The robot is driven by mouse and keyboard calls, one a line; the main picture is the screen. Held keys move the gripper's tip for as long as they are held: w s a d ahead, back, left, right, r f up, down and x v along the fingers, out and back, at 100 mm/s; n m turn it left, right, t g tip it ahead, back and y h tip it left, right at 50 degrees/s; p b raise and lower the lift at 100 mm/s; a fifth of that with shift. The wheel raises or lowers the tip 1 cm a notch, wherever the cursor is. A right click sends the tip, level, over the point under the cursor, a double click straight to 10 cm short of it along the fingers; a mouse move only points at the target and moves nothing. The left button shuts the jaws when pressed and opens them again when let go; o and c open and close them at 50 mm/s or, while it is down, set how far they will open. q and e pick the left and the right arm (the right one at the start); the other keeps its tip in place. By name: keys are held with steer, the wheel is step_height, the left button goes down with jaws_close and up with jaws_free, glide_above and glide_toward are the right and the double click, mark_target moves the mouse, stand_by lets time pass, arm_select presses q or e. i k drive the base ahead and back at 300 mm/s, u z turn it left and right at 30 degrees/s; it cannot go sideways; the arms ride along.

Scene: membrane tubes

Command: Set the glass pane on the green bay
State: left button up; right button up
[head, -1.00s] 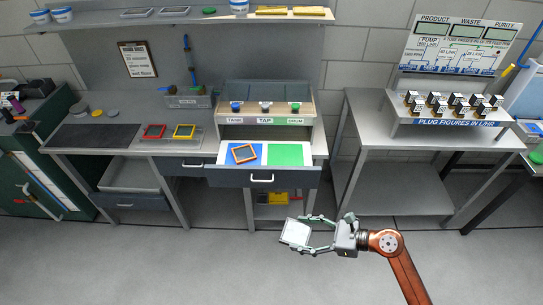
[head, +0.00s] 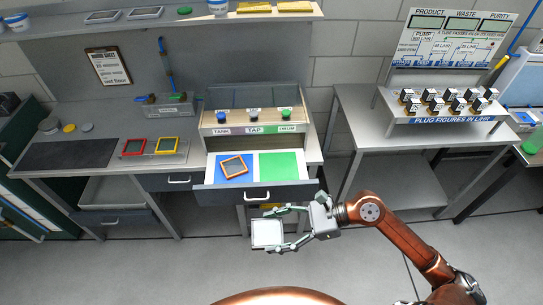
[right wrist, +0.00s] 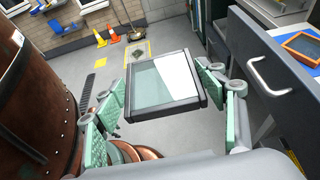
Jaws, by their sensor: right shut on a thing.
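My right gripper (head: 284,229) is shut on the glass pane (head: 267,233), a pale square in a dark frame. It holds the pane in front of and below the open drawer. In the right wrist view the pane (right wrist: 160,82) sits between the two green-padded fingers. The green bay (head: 279,165) is the bare right half of the drawer floor. An orange-framed pane (head: 222,168) lies askew on the blue bay (head: 240,179) to its left. My left gripper is not in view.
The open drawer (head: 258,196) sticks out below the TANK, TAP and DRUM knobs. Red and yellow frames (head: 166,144) lie on the bench at left. A steel table (head: 365,115) with plug figures stands at right. The floor in front is clear.

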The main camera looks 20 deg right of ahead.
mark_target(278, 166)
steer(key=i, duration=1.05)
steer(key=z, duration=0.05)
